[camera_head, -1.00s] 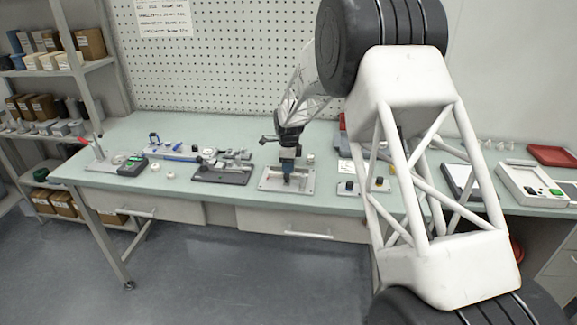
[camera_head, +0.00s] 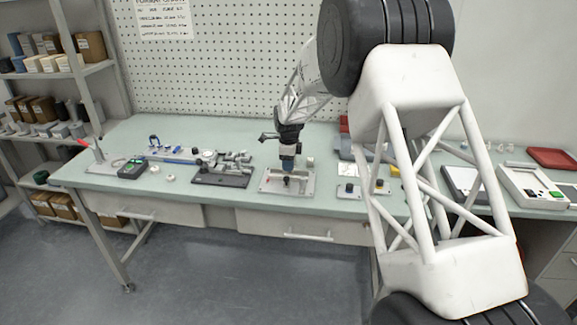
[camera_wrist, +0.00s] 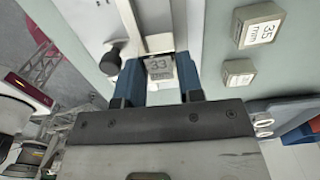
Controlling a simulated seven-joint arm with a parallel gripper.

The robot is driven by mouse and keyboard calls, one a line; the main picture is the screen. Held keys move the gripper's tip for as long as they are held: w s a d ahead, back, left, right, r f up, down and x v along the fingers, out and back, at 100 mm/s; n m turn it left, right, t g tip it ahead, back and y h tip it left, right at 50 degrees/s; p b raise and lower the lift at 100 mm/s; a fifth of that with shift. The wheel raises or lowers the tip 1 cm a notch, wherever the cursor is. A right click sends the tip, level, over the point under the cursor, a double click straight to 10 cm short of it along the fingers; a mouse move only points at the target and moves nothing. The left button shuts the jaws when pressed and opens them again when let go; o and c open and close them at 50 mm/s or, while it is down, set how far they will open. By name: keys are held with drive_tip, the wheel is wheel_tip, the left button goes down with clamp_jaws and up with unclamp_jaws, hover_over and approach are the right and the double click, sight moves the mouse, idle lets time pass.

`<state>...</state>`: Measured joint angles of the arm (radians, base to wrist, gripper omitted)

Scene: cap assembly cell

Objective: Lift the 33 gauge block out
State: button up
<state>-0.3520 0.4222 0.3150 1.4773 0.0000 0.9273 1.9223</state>
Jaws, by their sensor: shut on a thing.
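The 33 gauge block (camera_wrist: 160,68) is a small light block with its "33 mm" label facing the wrist camera. My gripper (camera_wrist: 159,72) is shut on it, with a blue finger on each side. In the head view my gripper (camera_head: 288,166) is over the light metal fixture plate (camera_head: 268,187), fingers pointing down. The block is too small to make out there, and I cannot tell how far its underside is above the plate.
A 35 mm block (camera_wrist: 260,27) and a smaller labelled block (camera_wrist: 238,73) show to the right in the wrist view. A dark fixture (camera_head: 222,180) stands left of the plate. A plate with black knobs (camera_head: 350,197) is to the right, partly behind my arm.

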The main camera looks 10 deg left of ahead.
drive_tip(key=shift+r, duration=1.95)
drive_tip(key=shift+w, duration=0.15)
